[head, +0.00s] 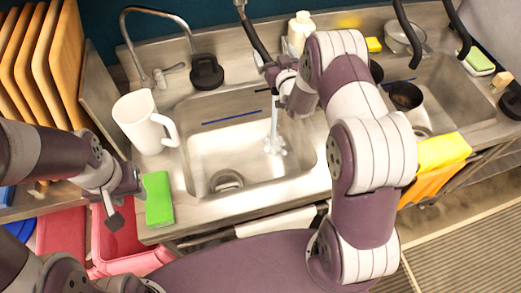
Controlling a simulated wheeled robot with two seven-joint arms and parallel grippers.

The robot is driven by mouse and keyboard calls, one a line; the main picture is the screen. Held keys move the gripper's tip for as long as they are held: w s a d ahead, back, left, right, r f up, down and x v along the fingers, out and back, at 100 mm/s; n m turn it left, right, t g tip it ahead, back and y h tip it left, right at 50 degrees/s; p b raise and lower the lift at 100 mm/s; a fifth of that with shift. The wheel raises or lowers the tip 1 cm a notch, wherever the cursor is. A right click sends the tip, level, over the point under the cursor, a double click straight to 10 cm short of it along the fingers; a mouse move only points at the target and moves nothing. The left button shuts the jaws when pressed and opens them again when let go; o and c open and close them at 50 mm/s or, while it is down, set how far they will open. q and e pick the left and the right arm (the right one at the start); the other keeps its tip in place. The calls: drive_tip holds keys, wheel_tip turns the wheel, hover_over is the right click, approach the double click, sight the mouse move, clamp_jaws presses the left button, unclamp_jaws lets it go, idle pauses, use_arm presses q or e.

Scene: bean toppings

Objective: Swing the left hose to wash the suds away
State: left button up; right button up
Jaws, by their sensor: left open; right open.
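A dark hose (252,33) hangs over the left sink basin (200,150). A stream of water (274,118) falls below its end into the basin. A whitish splash (275,146) shows where it lands; I cannot tell suds from water there. My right gripper (272,80) is at the lower end of the hose, open; its fingers are small and partly hidden, so contact is unclear. My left gripper (113,212) is open and empty, left of the sink above pink bins, away from the hose.
A white pitcher (143,122) and green sponge (158,198) sit left of the basin. A curved metal faucet (127,38) and black round piece (206,72) stand behind it. A white bottle (299,30) is at the back. My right arm covers the basin's right side.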

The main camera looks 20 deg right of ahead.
drive_tip(key=s+d+p, duration=0.1)
drive_tip(key=s+p, duration=0.1)
drive_tip(key=s, duration=0.6)
idle(0.9)
drive_tip(key=s+a+r+g, duration=0.1)
drive_tip(key=s+a+g, duration=0.2)
drive_tip(key=s+g, duration=0.5)
drive_tip(key=s+a+r+g, duration=0.1)
drive_tip(key=s+a+g, duration=0.2)
drive_tip(key=s+g, duration=0.5)
drive_tip(key=s, duration=0.8)
drive_tip(key=shift+a+r, duration=0.2)
drive_tip(key=shift+a, duration=0.05)
